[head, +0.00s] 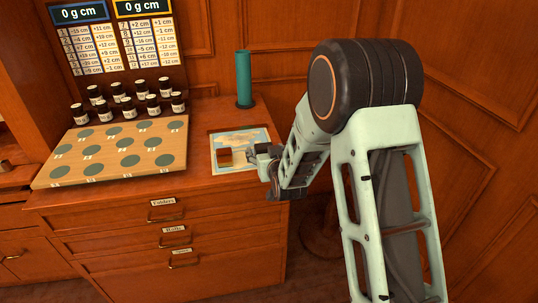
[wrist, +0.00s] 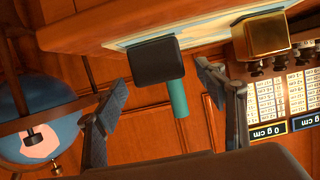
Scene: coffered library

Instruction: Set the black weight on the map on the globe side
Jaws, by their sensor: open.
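The black weight (wrist: 155,60) is a dark block on the map (wrist: 215,32), at the map's end nearer the globe (wrist: 45,125). The wrist view is turned nearly upside down. My gripper (wrist: 161,80) is open, with its fingertips spread to either side of the black weight and a little short of it; I cannot tell whether they touch. A gold block-shaped weight (wrist: 266,36) stands at the map's other end. In the head view, the map (head: 236,137) lies on the cabinet top, with a reddish block (head: 225,156) on it. My gripper (head: 254,156) hides the map's right side there.
A wooden board (head: 92,167) with round green spots lies left of the map, with several dark bottles (head: 152,106) behind it. A teal cylinder (head: 244,78) stands at the back. Score panels (head: 147,35) rise behind the bottles. The cabinet's right edge is close to my gripper.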

